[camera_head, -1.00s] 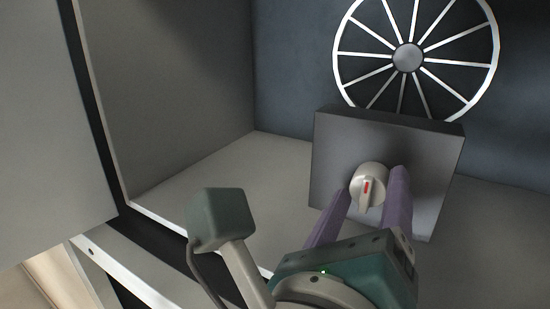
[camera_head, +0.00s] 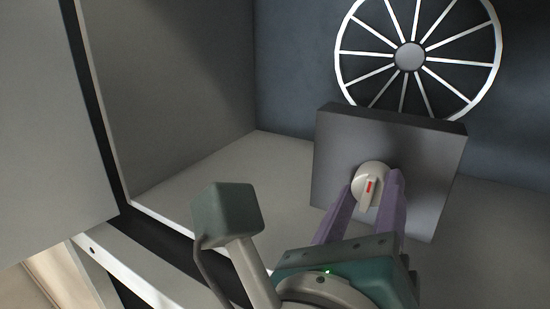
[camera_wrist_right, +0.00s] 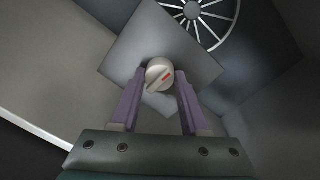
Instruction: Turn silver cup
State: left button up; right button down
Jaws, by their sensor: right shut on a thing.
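My left gripper is not in view.
A round spoked fan grille (camera_head: 410,57) is on the dark back wall above the box. A grey side wall (camera_head: 170,90) and a white-edged cabinet frame stand at the left. The light cabinet floor (camera_head: 230,165) left of the box is bare.

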jog(key=m+b, duration=0.1)
jog(key=m, duration=0.2)
jog(key=shift+f+m, duration=0.15)
jog(key=shift+m, duration=0.15)
jog(key=shift+m+b, duration=0.55)
jog(key=shift+m, duration=0.75)
jog(key=shift+c, duration=2)
grip_release()
